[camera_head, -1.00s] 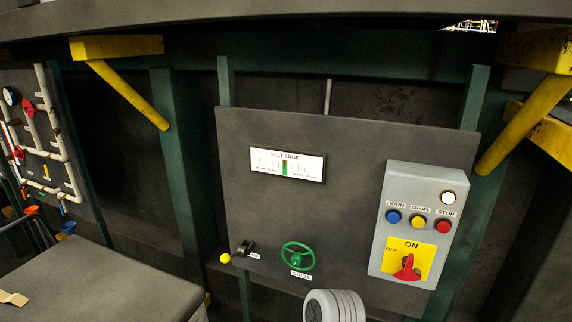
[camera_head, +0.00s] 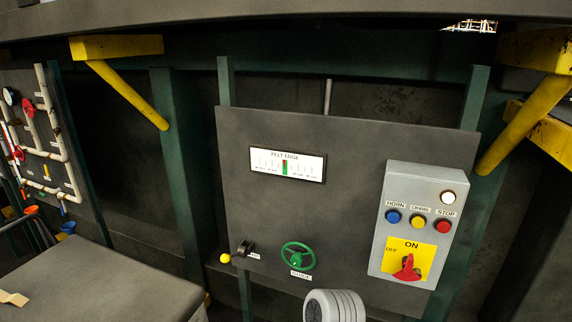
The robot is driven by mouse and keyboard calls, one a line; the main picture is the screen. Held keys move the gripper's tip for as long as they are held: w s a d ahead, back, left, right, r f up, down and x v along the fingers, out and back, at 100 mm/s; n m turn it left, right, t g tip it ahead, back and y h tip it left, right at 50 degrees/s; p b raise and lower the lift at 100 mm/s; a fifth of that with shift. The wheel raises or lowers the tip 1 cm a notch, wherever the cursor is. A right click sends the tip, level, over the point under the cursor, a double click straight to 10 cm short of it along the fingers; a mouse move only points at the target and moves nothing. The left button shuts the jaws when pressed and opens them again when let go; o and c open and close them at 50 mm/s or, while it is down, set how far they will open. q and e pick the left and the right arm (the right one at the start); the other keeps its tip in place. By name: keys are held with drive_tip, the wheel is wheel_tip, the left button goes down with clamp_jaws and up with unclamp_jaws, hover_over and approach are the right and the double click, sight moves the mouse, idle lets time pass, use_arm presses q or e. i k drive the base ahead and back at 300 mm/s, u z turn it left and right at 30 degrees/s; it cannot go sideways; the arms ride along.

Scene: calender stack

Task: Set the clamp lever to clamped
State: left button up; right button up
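A short dark lever (camera_head: 243,248) with a yellow ball knob (camera_head: 225,257) sits at the lower left of the dark panel (camera_head: 350,150). The knob points to the left. A small label (camera_head: 255,255) beside it is partly hidden by the lever and too small to read. Neither of my grippers shows in the head view. A grey ribbed cylinder (camera_head: 345,306) at the bottom edge looks like part of my own arm.
A green handwheel (camera_head: 297,257) is right of the lever. A grey control box (camera_head: 418,225) has buttons and a red rotary switch (camera_head: 407,268). A gauge (camera_head: 287,164) is above. A dark flat-topped surface (camera_head: 90,285) fills the lower left.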

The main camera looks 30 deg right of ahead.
sight(224, 259)
drive_tip(key=k, duration=1.2)
drive_tip(key=z, duration=0.8)
drive_tip(key=i, duration=1.25)
drive_tip(key=u, duration=0.65)
